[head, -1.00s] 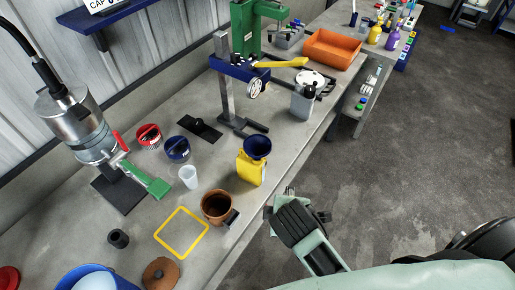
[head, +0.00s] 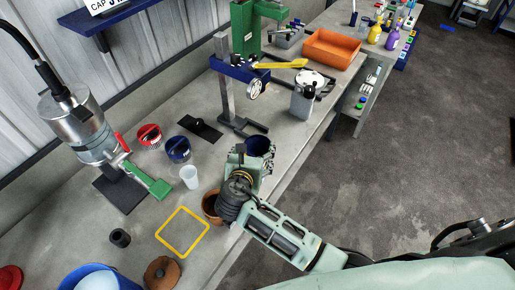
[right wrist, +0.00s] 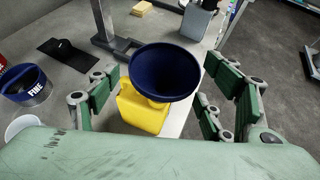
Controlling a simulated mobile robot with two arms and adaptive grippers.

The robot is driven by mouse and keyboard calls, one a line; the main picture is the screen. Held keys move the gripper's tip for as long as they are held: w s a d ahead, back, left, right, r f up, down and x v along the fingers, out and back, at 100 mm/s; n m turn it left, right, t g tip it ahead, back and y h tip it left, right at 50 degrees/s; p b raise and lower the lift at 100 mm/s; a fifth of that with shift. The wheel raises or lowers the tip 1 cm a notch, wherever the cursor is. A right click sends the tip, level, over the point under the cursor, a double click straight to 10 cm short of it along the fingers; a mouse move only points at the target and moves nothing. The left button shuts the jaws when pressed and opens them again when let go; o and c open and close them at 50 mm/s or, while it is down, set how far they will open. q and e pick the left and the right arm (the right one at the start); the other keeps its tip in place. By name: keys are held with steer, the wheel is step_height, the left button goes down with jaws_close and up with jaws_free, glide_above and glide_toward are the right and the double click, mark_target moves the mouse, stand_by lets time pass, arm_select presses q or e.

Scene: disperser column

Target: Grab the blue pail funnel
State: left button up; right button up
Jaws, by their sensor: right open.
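The blue pail funnel (right wrist: 165,72) sits upright on top of a yellow jug (right wrist: 143,110) on the bench, its wide round mouth facing up. In the head view the funnel (head: 259,144) is partly covered by my right gripper, and the jug is mostly hidden. My right gripper (right wrist: 165,85) is open, with its green fingers on either side of the funnel and a visible gap on both sides. In the head view my right gripper (head: 252,155) is over the bench's front edge. My left gripper is not in view.
A brown pot (head: 211,206) stands partly hidden beneath my right wrist. A white cup (head: 190,176), a blue tub (head: 177,148) and a red tub (head: 149,136) stand to the left. A grey bottle (head: 303,102) stands farther back. A yellow square outline (head: 181,232) marks bare bench.

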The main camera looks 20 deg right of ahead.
mark_target(256, 145)
steer(key=shift+p+x, duration=0.4)
steer(key=shift+x, duration=1.55)
steer(key=c, duration=1)
